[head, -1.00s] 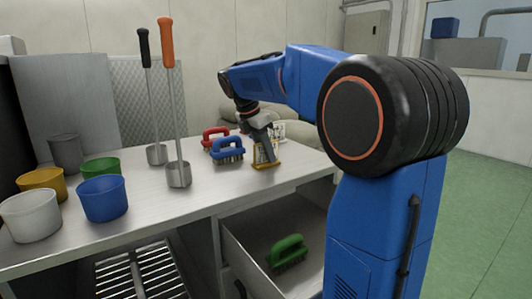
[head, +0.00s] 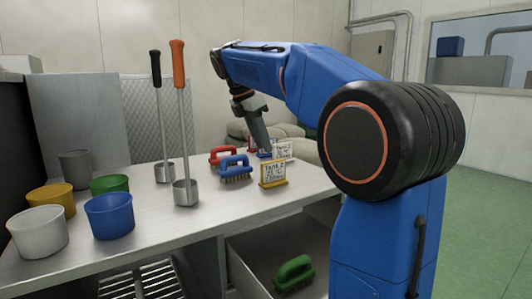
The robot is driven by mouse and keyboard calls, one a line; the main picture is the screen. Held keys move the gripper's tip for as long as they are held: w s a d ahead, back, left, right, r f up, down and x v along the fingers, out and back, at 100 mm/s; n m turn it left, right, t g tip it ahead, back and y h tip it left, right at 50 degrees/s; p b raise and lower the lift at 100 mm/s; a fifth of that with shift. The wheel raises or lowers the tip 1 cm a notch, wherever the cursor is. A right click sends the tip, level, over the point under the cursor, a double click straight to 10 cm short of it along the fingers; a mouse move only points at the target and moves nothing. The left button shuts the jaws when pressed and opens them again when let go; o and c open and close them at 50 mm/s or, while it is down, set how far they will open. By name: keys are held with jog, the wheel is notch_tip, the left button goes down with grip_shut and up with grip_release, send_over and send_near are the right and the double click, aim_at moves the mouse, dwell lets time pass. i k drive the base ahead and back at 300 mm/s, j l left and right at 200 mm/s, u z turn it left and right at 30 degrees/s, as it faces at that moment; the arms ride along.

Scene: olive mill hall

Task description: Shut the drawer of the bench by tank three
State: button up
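A drawer (head: 243,280) under the steel bench (head: 140,222) stands open at the bottom of the view, with a green-handled brush (head: 294,273) inside. My arm hides its right part. My gripper (head: 266,146) hangs above the far right of the bench, pointing down, by the small sign stands, well away from the drawer. I see its fingers edge-on and cannot tell whether they are open. A yellow-based sign (head: 273,172) seems to read "Tank 2". Further signs (head: 282,150) stand behind it, partly hidden. No tank marked three is readable.
Red (head: 222,155) and blue (head: 235,167) brushes stand near the signs. Two upright ladles, orange-handled (head: 184,130) and black-handled (head: 160,120), stand mid-bench. Several cups, one blue (head: 109,217), fill the left. Pale sacks (head: 240,129) lie behind. Green floor (head: 490,220) is clear at right.

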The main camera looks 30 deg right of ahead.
aim_at(255, 253)
jog(key=k, duration=1)
